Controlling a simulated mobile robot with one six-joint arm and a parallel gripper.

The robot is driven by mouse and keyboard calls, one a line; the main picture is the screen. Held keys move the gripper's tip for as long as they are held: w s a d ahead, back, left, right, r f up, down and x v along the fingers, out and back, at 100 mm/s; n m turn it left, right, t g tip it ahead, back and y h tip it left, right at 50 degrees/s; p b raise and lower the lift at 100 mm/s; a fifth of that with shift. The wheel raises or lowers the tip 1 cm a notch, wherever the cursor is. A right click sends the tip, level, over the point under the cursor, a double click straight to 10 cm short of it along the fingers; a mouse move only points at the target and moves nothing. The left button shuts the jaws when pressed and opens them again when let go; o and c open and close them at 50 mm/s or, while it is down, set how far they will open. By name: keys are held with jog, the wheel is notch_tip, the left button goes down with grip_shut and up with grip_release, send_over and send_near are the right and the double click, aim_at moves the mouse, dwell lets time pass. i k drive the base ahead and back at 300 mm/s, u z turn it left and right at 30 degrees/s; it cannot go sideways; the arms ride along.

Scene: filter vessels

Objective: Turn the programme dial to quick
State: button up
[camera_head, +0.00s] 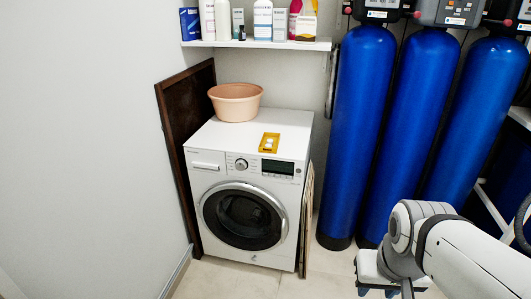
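The programme dial (241,164) is a small round silver knob on the front panel of the white washing machine (203,177), left of its dark display (278,168). The dial's markings and pointer are too small to read. The machine's round dark door is shut. My gripper (388,291) is at the bottom edge, right of the machine and well apart from the dial. Its fingertips are partly cut off by the frame, so I cannot tell whether it is open or shut.
Several tall blue filter vessels (358,110) stand right of the machine, behind my arm. A peach basin (236,103) and a yellow tray (269,143) sit on the machine. A brown panel leans on its left. Bottles stand on a shelf (257,44) above. Floor before the machine looks clear.

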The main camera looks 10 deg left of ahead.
aim_at(241, 164)
jog(key=u, duration=0.05)
jog(key=i, duration=1)
jog(key=z, duration=0.05)
